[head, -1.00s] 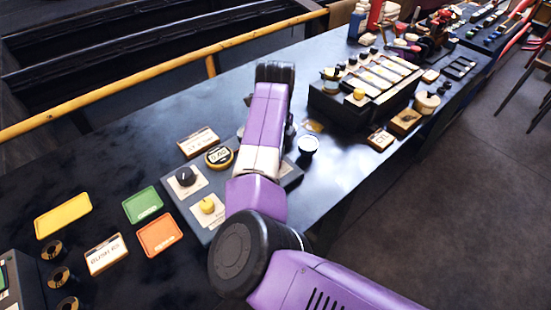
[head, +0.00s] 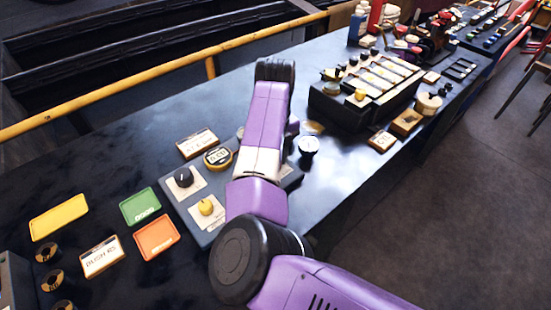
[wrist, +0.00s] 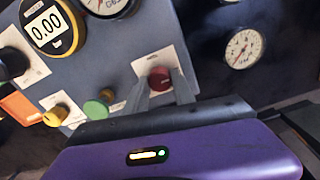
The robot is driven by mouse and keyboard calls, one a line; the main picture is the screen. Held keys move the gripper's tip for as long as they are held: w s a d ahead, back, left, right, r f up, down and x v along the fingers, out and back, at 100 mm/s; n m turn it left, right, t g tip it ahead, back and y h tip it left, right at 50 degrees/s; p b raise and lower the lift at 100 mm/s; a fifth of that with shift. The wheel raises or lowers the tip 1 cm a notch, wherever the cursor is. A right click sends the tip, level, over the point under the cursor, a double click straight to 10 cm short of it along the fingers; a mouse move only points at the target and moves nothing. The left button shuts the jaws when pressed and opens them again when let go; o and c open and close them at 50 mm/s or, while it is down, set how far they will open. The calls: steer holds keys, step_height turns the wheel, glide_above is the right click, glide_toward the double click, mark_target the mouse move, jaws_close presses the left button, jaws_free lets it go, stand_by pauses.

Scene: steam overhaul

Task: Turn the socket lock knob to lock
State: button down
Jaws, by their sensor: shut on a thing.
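In the wrist view a round red knob (wrist: 160,77) stands on a pale plate of the grey panel (wrist: 120,42). My gripper (wrist: 161,86) has its two fingers on either side of this knob and is shut on it. The plate's lettering is too small to read, so I cannot confirm from a label that this is the socket lock knob. In the head view my arm hides the gripper and the red knob. The panel (head: 200,232) shows there on both sides of my arm.
A green knob (wrist: 96,108) and a yellow knob (wrist: 55,115) sit left of the red one. A black knob (head: 183,177) and a display reading 0.00 (wrist: 47,25) are also on the panel. A white gauge (wrist: 243,48) stands to the right. Green (head: 140,206) and orange (head: 156,237) trays lie left.

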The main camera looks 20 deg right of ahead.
stand_by(0.3)
steer(key=c, duration=1.1)
jaws_free()
steer(key=shift+o, duration=0.2)
steer(key=shift+r, duration=0.1)
step_height(320, 180, up, 8)
steer(key=shift+f+b, duration=0.15)
steer(key=shift+b, duration=0.35)
